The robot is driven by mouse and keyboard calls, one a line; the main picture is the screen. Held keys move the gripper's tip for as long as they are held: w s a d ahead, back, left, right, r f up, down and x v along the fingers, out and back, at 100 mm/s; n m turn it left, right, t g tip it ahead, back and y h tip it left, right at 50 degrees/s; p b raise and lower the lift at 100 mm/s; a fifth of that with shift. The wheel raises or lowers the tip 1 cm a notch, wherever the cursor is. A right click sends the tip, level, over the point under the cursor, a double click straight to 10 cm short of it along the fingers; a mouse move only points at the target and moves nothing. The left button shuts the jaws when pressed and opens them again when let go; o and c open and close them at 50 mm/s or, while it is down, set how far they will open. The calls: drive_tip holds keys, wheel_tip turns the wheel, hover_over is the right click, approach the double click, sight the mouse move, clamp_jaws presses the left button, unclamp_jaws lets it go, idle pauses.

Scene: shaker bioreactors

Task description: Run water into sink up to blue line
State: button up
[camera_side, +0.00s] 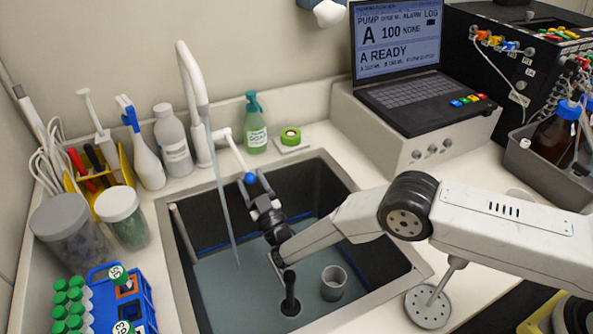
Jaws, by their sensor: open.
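The white tap (196,110) arches over the dark sink (185,287) at the back. A thin stream of water (223,205) runs from its spout into the sink. The greyish water (225,290) covers the sink floor. The blue line (300,217) shows on the dark inner wall, close above the water's far edge; the exact gap is hard to tell. The tap's white lever (236,153) ends in a blue knob (249,178). My gripper (257,188) is open, with its fingers beside the knob; contact cannot be told.
A grey cup (333,283) and a black upright piece (290,295) stand in the sink. Bottles and a green soap bottle (255,125) line the back counter. A laptop (410,75) sits at the back right. A blue tube rack (125,295) stands at the front left.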

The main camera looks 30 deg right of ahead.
drive_tip(key=shift+s+d+r, duration=0.1)
drive_tip(key=shift+s+r, duration=0.25)
drive_tip(key=shift+r, duration=0.6)
drive_tip(key=shift+s+r, duration=0.3)
drive_tip(key=shift+r, duration=0.6)
drive_tip(key=shift+s+d+r, duration=0.1)
drive_tip(key=shift+s+r, duration=0.25)
drive_tip(key=shift+r, duration=0.6)
drive_tip(key=shift+a+r, duration=0.1)
drive_tip(key=shift+r, duration=0.05)
clamp_jaws()
drive_tip(key=s+d+r+m+g+h, duration=0.1)
drive_tip(key=s+r+m+g, duration=0.3)
drive_tip(key=g, duration=0.5)
drive_tip(key=s+m+h, duration=0.1)
drive_tip(key=s+m, duration=0.1)
drive_tip(key=s, duration=0.1)
drive_tip(key=shift+s+d+r, duration=0.15)
drive_tip(key=shift+s+r, duration=0.05)
drive_tip(key=shift+r, duration=0.1)
